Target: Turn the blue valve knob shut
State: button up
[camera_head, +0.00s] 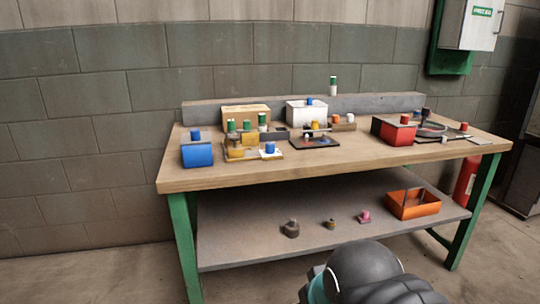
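Several small blue round pieces are on the workbench, and I cannot tell for certain which one is the valve knob. One blue knob (195,135) stands on top of a blue box (197,156) at the bench's left end. Another blue piece (269,148) sits on a small white block toward the front, left of the middle. A third blue piece (309,101) shows at the top of a white box (296,112) at the back. How far any of them is turned is too small to see. My gripper is not in view; only a dark part of my arm shows at the bottom.
The wooden workbench (230,178) has green legs and a grey lower shelf (240,230). A red box (393,132), a dark tray (315,142) and several capped pieces stand on top. An orange bin (413,204) is on the shelf. Floor at front left is clear.

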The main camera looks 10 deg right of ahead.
aim_at(270, 146)
jog(key=z, duration=0.55)
jog(key=k, duration=0.65)
jog(key=z, duration=0.75)
jog(key=i, duration=1.5)
jog(key=u, duration=0.8)
